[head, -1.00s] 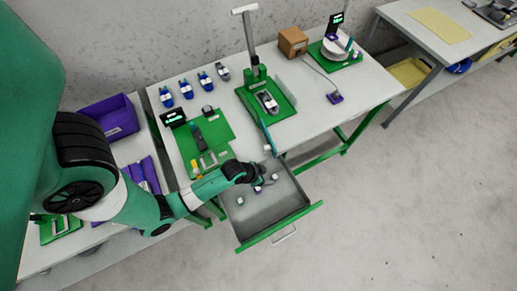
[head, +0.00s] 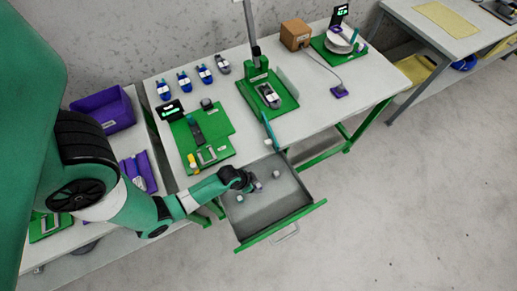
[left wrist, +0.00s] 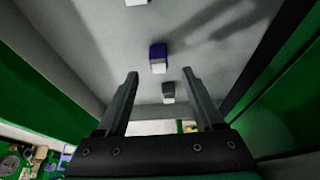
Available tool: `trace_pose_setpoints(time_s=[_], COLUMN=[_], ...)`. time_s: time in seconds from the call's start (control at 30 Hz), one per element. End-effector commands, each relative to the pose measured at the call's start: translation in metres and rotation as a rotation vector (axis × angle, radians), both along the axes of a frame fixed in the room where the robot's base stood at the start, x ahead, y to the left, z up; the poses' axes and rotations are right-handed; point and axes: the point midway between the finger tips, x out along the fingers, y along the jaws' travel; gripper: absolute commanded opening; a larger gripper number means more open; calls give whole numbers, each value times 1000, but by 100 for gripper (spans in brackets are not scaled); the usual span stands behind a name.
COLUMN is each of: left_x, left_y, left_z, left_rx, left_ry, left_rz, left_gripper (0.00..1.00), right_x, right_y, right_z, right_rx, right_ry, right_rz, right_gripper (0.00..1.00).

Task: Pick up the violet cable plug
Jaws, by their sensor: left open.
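The violet cable plug (left wrist: 158,56), with a white end, lies on the grey floor of the open drawer (head: 291,203). In the left wrist view it lies beyond and between the two finger tips, apart from them. My left gripper (left wrist: 160,74) is open and empty, pointing down into the drawer; in the head view it (head: 246,186) is over the drawer's left half. A dark plug with a pale end (left wrist: 168,92) lies between the fingers in the wrist picture, nearer their base. In the head view the plugs by the gripper are too small to tell apart. My right gripper is not seen.
Another pale piece (left wrist: 136,2) shows at the wrist view's top edge. A small white piece (head: 240,199) lies near the drawer's left side. The green drawer front (head: 283,226) and the walls enclose the gripper. A green board (head: 219,128) lies on the table behind.

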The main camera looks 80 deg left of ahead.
Motion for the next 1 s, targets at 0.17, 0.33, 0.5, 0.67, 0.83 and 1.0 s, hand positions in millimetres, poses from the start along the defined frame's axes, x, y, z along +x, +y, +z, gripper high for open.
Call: trace_pose_setpoints(time_s=[0.17,0.33,0.5,0.67,0.83,1.0], left_x=[5,14,18,17,17,17], left_y=[1,3,3,3,3,3], left_z=[-18,-45,-48,-47,-47,-47], left_rx=[1,0,1,0,0,0], left_ry=[-1,0,-1,-1,-1,-1], left_rz=[-1,0,0,0,0,0], left_gripper=[69,69,69,60,29,0], right_x=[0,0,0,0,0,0], right_y=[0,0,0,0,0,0], right_z=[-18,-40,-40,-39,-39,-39], right_rx=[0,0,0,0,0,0], right_ry=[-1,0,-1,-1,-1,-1], right_rz=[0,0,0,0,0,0], right_gripper=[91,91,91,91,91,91])
